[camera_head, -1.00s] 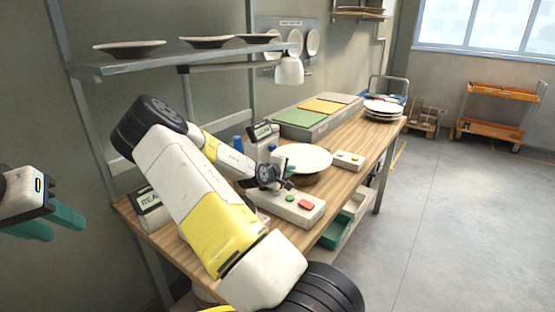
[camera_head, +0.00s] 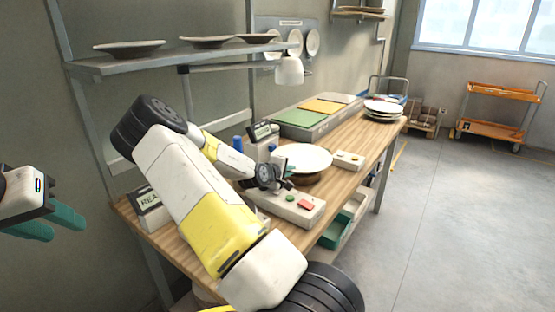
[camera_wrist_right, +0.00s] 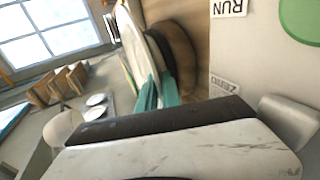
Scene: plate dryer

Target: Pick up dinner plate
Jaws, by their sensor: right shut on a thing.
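The white dinner plate (camera_head: 305,157) rests on a dark round stand (camera_head: 314,178) on the wooden bench. In the right wrist view the plate (camera_wrist_right: 133,38) is seen from the side, its rim running down to the teal fingers. My right gripper (camera_head: 286,184) is at the plate's near edge, and the wrist view shows its fingers (camera_wrist_right: 157,92) shut on the rim. The fingertips are partly hidden in the head view. My left gripper (camera_head: 48,222) hangs empty at the far left, away from the bench, its teal fingers apart.
A control box with green and red buttons (camera_head: 292,204) sits just below my right gripper. A small box (camera_head: 348,160) is right of the plate. A plate stack (camera_head: 384,109) stands at the bench's far end. A shelf (camera_head: 150,62) with plates hangs above.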

